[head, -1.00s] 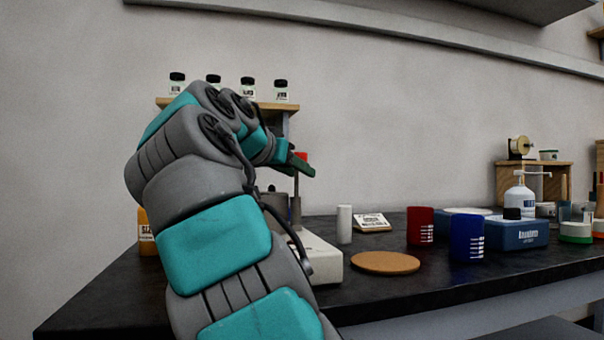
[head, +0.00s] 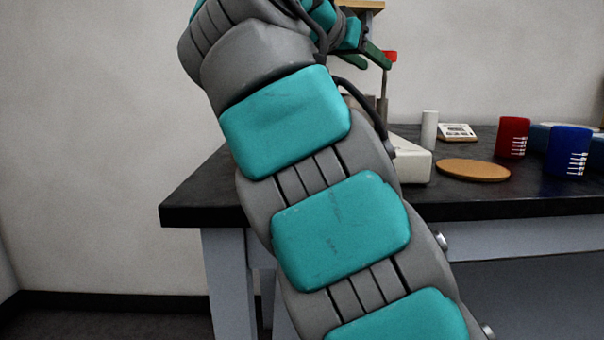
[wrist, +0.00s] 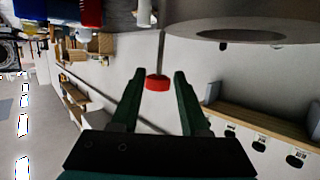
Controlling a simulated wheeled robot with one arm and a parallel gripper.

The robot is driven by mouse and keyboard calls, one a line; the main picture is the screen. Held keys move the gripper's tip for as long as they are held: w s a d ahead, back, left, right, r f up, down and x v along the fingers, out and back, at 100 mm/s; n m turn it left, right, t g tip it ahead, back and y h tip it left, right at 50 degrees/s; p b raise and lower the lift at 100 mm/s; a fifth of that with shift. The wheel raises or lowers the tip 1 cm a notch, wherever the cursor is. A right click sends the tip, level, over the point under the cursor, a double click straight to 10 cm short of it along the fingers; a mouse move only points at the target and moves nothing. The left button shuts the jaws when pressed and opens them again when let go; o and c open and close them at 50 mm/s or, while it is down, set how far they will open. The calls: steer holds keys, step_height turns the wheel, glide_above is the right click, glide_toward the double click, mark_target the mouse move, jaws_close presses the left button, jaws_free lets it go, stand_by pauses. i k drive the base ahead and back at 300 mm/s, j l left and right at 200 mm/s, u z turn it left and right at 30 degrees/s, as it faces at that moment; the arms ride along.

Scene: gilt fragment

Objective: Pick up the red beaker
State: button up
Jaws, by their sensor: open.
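The red beaker (head: 512,138) stands upright on the black table, with white marks on its side. It also shows at the top edge of the wrist view (wrist: 92,12), cut off. My gripper (wrist: 159,74) has dark green fingers spread apart with nothing held. A red knob on a thin rod (wrist: 157,83) shows between the fingers in the wrist view. In the head view my gripper (head: 372,60) is high over the table, well left of the beaker, and partly hidden by my arm.
A blue beaker (head: 568,152) stands just right of the red one. A round cork mat (head: 473,171), a white cylinder (head: 429,130) and a label card (head: 458,132) lie to the left.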

mark_target(512, 132)
steer(key=k+j, duration=0.35)
steer(key=j, duration=0.15)
steer(key=k+j, duration=0.35)
steer(key=j, duration=0.15)
